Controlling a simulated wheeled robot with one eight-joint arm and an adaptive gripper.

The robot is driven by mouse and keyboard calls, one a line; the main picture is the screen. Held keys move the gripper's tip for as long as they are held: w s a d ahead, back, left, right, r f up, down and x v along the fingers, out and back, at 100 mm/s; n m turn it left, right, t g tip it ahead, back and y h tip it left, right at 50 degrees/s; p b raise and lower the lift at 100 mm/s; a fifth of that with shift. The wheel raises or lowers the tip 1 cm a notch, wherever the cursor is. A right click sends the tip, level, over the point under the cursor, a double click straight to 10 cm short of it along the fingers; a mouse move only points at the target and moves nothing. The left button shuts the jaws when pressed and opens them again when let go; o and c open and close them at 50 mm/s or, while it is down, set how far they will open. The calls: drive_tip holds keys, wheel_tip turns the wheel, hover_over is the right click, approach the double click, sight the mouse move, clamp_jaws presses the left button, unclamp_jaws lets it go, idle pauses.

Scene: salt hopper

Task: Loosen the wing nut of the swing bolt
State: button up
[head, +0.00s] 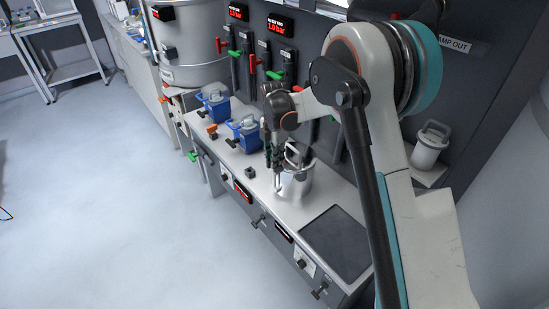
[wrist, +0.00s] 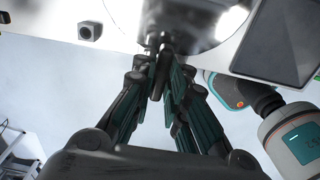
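A shiny steel vessel (head: 299,183) with an upright handle stands on the grey bench, just right of my gripper (head: 273,155). In the wrist view the vessel (wrist: 205,18) fills the top middle. My gripper (wrist: 160,43) points at the vessel's near side, its fingertips drawn close together right at it. A small pale metal piece (head: 278,186) shows just below the fingertips in the head view; I cannot tell if it is the swing bolt. The wing nut is not clearly visible, and whether anything sits between the fingertips cannot be made out.
Two blue-bodied canisters (head: 246,135) stand left on the bench. A small dark block (head: 250,172) lies nearer the front edge. A dark flat plate (head: 337,243) is at right. A white lidded jar (head: 430,146) stands behind my arm. Red and green levers (head: 265,51) line the back panel.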

drive_tip(key=shift+o, duration=1)
drive_tip(key=shift+r, duration=0.1)
wheel_tip(320, 180, up, 12)
